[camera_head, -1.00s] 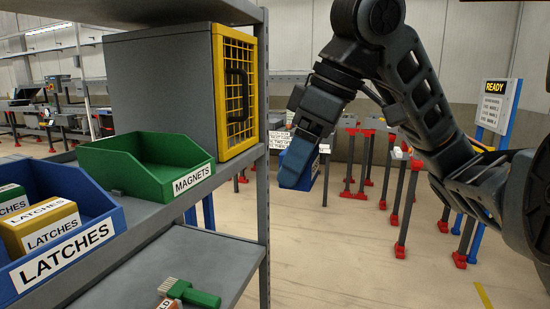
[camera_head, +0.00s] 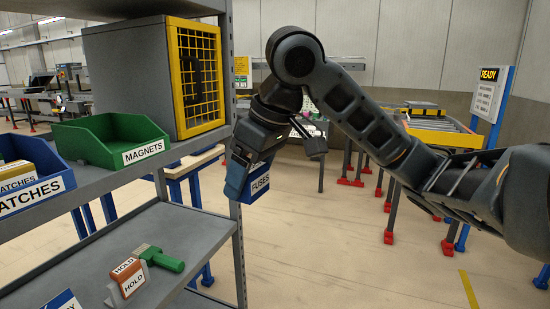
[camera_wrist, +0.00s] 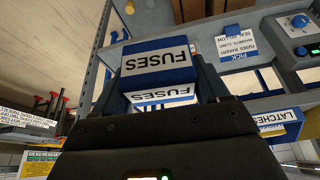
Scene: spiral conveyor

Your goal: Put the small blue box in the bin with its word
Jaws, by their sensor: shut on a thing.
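The small blue box (camera_head: 260,184) has a white label reading FUSES and hangs in my gripper (camera_head: 240,178), to the right of the shelf rack. In the wrist view the box (camera_wrist: 158,62) sits between the fingers of my gripper (camera_wrist: 158,80), its word upside down. My gripper is shut on it. A green bin (camera_head: 108,146) marked MAGNETS stands on the upper shelf. A blue bin (camera_head: 38,192), its label partly cut off, stands left of it; the wrist view shows LATCHES on a blue bin (camera_wrist: 290,117). I see no bin marked FUSES.
A grey cabinet with a yellow mesh door (camera_head: 199,80) stands behind the green bin. The lower shelf (camera_head: 190,232) holds a green-handled brush (camera_head: 160,259) and an orange HOLD block (camera_head: 128,276).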

